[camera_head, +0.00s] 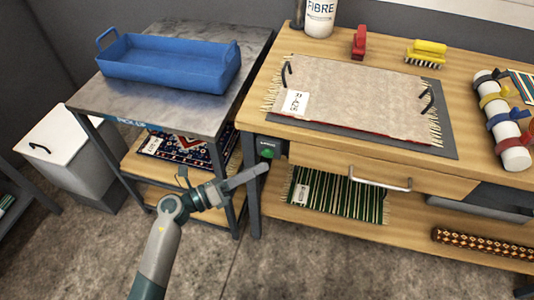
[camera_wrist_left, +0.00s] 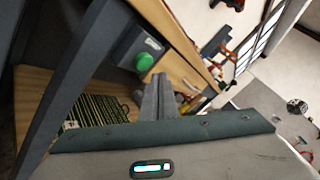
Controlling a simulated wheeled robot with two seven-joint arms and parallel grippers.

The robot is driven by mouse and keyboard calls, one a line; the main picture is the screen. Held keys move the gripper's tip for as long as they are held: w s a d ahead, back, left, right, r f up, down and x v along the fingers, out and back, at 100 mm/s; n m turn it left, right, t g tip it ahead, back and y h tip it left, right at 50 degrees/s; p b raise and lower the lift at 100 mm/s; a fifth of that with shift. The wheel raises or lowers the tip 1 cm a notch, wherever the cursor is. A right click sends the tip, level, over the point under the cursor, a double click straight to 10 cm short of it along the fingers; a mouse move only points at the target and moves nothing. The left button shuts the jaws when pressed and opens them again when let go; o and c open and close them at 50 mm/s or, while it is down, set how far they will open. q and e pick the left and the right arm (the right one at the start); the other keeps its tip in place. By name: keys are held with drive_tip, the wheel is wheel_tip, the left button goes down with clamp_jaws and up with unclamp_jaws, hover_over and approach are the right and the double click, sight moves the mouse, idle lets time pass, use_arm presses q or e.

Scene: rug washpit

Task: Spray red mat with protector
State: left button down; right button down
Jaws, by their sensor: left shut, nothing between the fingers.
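A mat (camera_head: 360,95) with a beige upper face, fringed ends and a thin red edge lies flat on a grey board on the wooden bench. My right gripper is out of view.
A blue tray (camera_head: 165,65) sits on the grey side table at left. A red clip-like object (camera_head: 359,42), a yellow brush (camera_head: 427,52) and a white roll with straps (camera_head: 510,145) lie on the bench. A drawer handle (camera_head: 380,183) juts out above a green striped rug (camera_head: 340,196).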

use_arm(q)
drive_tip(key=s, duration=0.2)
drive_tip(key=s+a, duration=0.1)
drive_tip(key=s, duration=0.1)
drive_tip(key=shift+a+p, duration=0.1)
drive_tip(key=shift+p, duration=0.3)
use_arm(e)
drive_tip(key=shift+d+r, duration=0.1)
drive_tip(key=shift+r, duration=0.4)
use_arm(q)
drive_tip(key=a+f+n+t+y+p, duration=0.1)
drive_tip(key=a+f+n+t+y, duration=0.2)
drive_tip(key=a+f+n+y, duration=0.65)
drive_tip(key=a+f+n+t+y, duration=0.35)
drive_tip(key=f+n, duration=0.85)
drive_tip(key=n, duration=0.4)
drive_tip(key=s+a+f+n+g+y, duration=0.2)
drive_tip(key=s+f+n+g, duration=0.7)
drive_tip(key=s+f, duration=1.3)
drive_tip(key=shift+s+a+f+n+y+p, duration=0.35)
drive_tip(key=shift+s+a+n, duration=0.1)
drive_tip(key=shift+a+n, duration=0.7)
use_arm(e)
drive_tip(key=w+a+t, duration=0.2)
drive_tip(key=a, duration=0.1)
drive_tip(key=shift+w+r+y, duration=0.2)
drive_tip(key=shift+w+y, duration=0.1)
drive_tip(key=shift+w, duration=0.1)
